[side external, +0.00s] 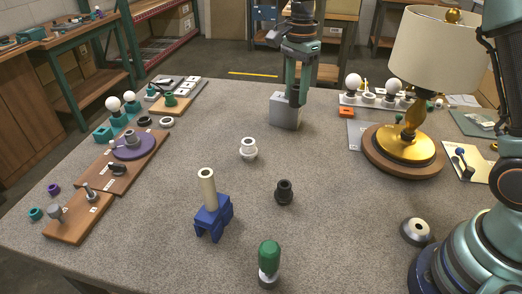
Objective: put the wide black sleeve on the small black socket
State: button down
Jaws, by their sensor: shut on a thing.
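A small black socket (284,192) stands upright on the grey table, near the middle, with its narrower end up. I cannot pick out the wide black sleeve for certain. Dark rings (144,121) lie at the left rear of the table, apart from my gripper.
A white socket (248,149) and a blue stand (213,219) holding a cream tube (207,188) are left of the black socket. A green-handled piece (269,257) stands in front. A gold lamp (404,143) stands at right. Bare table lies between gripper and black socket.

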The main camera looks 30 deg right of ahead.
jog(key=s+a+r, duration=0.8)
jog(key=s+a, duration=0.1)
jog(key=a, duration=0.1)
send_over(284, 193)
jog(key=w+d, duration=0.1)
jog(key=shift+m, duration=0.4)
notch_tip(284, 193, down, 20)
jog(key=shift+w+f, duration=0.1)
jog(key=shift+f, duration=0.3)
jog(key=shift+c, duration=2.4)
grip_release()
jog(key=shift+r, duration=0.1)
